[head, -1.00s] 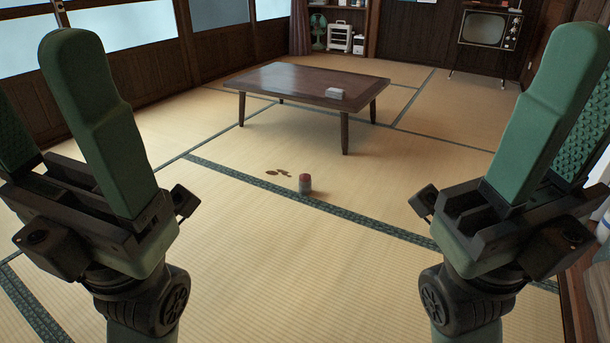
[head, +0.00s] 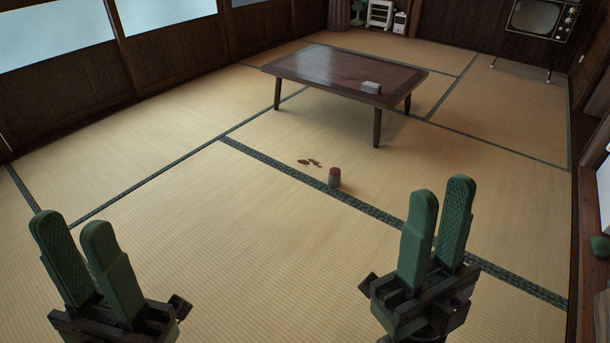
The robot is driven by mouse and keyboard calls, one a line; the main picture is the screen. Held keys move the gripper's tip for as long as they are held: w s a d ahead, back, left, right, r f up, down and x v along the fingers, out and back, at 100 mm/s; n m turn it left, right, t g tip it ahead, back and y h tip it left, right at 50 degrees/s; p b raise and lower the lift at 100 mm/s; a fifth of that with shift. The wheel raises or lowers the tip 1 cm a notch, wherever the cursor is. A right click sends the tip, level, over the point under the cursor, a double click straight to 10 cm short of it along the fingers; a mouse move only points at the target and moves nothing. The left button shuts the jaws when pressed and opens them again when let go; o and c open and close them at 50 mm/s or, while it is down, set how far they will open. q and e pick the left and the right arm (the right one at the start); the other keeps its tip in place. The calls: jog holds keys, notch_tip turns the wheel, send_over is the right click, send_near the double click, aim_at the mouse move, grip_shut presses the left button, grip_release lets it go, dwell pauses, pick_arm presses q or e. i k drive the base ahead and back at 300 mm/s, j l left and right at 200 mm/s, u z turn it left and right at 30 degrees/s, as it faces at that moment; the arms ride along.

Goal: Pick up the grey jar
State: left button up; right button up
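The grey jar (head: 335,178) with a reddish top stands upright on the tatami floor, by a dark green mat border, in front of the low table. My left gripper (head: 73,228) is at the lower left, its two green fingers apart with nothing between them. My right gripper (head: 440,200) is at the lower right, also with its fingers apart and empty. Both grippers are nearer to me than the jar and do not touch it.
A low brown table (head: 330,68) stands behind the jar with a small white box (head: 371,88) on it. Several brown flat pieces (head: 309,162) lie on the floor left of the jar. An old television (head: 538,18) stands at the back right.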

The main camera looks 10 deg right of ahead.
aim_at(334, 174)
jog(key=i+l+u, duration=0.5)
jog(key=l, duration=0.25)
jog(key=i+l+u, duration=0.25)
jog(key=l, duration=0.2)
jog(key=i+l, duration=0.15)
jog(key=l, duration=0.25)
jog(key=i+l, duration=0.2)
jog(key=l, duration=0.25)
jog(key=i+l+u, duration=0.1)
jog(key=l, duration=0.3)
jog(key=i+l, duration=0.2)
jog(key=l, duration=0.25)
jog(key=i+l, duration=0.15)
jog(key=l, duration=0.3)
jog(key=i+l+u, duration=0.1)
jog(key=l, duration=0.3)
jog(key=i+l, duration=0.2)
jog(key=l, duration=0.25)
jog(key=i+l, duration=0.1)
jog(key=l, duration=0.35)
